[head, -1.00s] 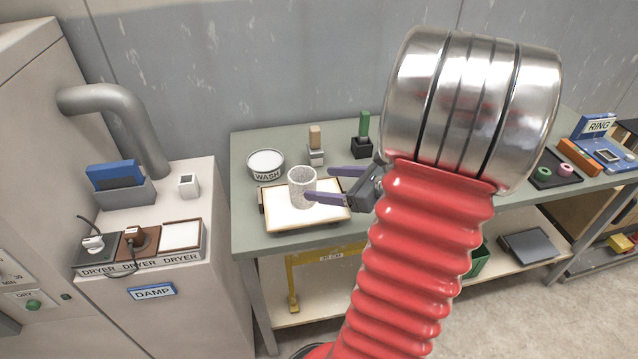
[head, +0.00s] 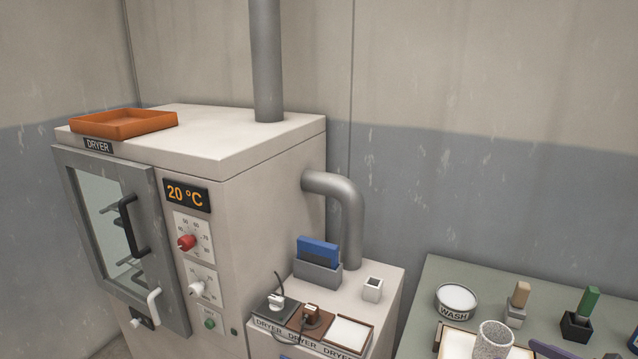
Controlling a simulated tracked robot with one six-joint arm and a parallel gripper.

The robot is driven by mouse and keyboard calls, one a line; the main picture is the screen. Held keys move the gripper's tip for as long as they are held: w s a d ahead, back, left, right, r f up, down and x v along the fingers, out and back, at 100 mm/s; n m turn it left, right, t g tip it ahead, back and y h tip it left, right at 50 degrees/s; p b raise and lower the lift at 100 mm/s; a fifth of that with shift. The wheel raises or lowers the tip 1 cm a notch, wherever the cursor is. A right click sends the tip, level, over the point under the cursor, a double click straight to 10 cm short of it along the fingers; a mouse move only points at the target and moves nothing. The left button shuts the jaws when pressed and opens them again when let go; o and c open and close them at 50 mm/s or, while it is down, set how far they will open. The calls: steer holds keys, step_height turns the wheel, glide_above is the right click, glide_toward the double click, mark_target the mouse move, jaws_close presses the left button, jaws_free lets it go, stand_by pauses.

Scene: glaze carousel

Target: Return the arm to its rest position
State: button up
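My gripper shows only in part at the bottom right edge of the head view, where a purple finger (head: 553,350) points left. Most of the gripper and arm are cut off, so its opening cannot be judged. The finger tip is to the right of a speckled grey-white cup (head: 494,341), apart from it in the picture. The cup appears upright on a pale wood-edged tray (head: 459,344), its base cut off by the frame.
A round WASH tub (head: 456,300) and two handled tools in stands (head: 517,304) (head: 580,314) are on the green table. A DRYER cabinet (head: 225,155) with an orange tray (head: 123,123) on top stands at left.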

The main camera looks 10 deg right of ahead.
steer(key=s+a+f+n+g+y, duration=0.1)
steer(key=s+a+f+n+g, duration=0.15)
steer(key=a+n, duration=0.3)
steer(key=s+a+f+n+g+y, duration=0.1)
steer(key=s+a+f+n+g, duration=0.1)
steer(key=s+a+n+g, duration=0.25)
steer(key=a+r+n+h, duration=0.2)
steer(key=a+r+n, duration=0.5)
steer(key=a+n, duration=0.4)
steer(key=a+r+n+h, duration=0.2)
steer(key=a+r+n, duration=0.5)
steer(key=a+n, duration=0.4)
steer(key=shift+w+a+n+g+h, duration=0.2)
steer(key=shift+n+g+h, duration=0.1)
steer(key=shift+n, duration=0.4)
steer(key=shift+c, duration=0.5)
